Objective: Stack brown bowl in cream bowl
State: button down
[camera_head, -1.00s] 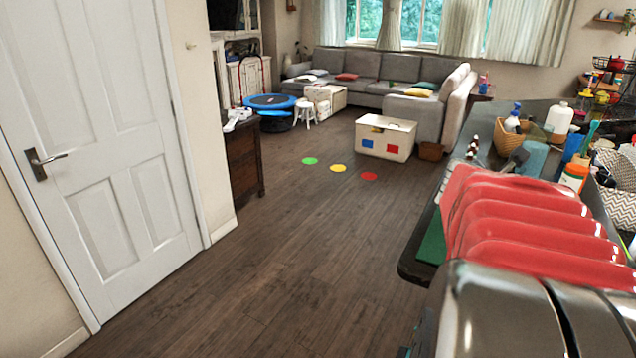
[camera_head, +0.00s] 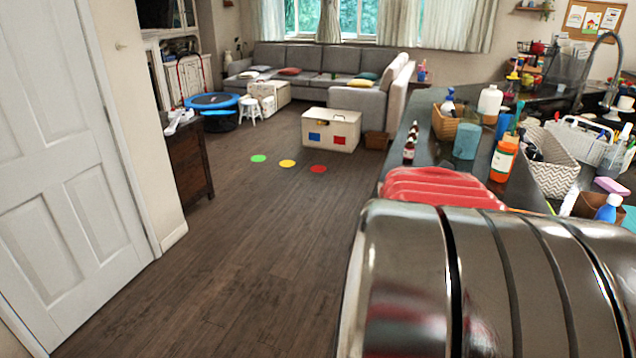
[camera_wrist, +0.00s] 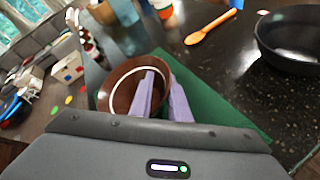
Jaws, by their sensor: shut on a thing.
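The brown bowl (camera_wrist: 117,97) is in the wrist view, with a pale ring around its inside. My gripper (camera_wrist: 158,82), with two pale purple fingers, is shut on its wall near side. The bowl is tilted, with its opening partly toward the camera. It appears over a green mat; I cannot tell how high. The fingers hide part of the bowl's near side. I cannot make out the cream bowl in either view.
A black bowl-like pan (camera_wrist: 290,42) and an orange spoon (camera_wrist: 208,28) lie on the dark counter beside the green mat (camera_wrist: 212,108). In the head view, bottles, a woven basket (camera_head: 553,172) and a caddy crowd the counter. The floor (camera_head: 220,270) at left is clear.

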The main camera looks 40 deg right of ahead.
jog(key=shift+f, duration=0.75)
jog(key=c, duration=1.6)
grip_release()
jog(key=shift+c, duration=0.2)
jog(key=shift+a+r, duration=0.1)
jog(key=shift+a, duration=0.05)
jog(key=shift+v, duration=3.6)
jog(key=shift+o, duration=0.4)
